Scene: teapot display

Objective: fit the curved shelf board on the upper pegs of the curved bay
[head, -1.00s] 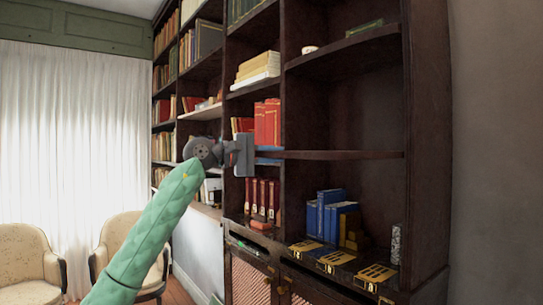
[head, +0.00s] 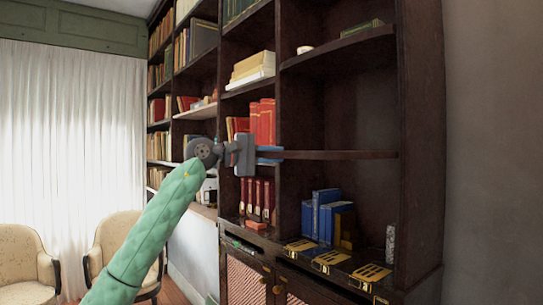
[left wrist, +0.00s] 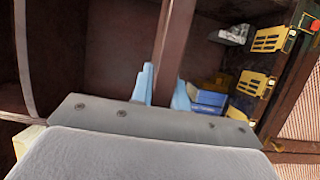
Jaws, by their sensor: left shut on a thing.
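The curved shelf board (head: 340,155) is a thin dark wood board lying about level across the right bay of the bookcase (head: 419,140). It spans from near the divider toward the right side panel. My left gripper (head: 269,154) is shut on the board's left end, in front of the divider. In the left wrist view the board (left wrist: 175,45) runs away between the two light blue fingertips (left wrist: 164,88). The pegs are too small or hidden to make out, so I cannot tell whether the board rests on them. My right gripper is not in view.
A fixed curved shelf (head: 340,47) with a green book lies above. Below stand blue books (head: 325,215), yellow-and-black items (head: 335,260) and a speckled block (head: 390,243). Red books (head: 262,122) stand left of the divider. Two chairs (head: 118,235) are at the left.

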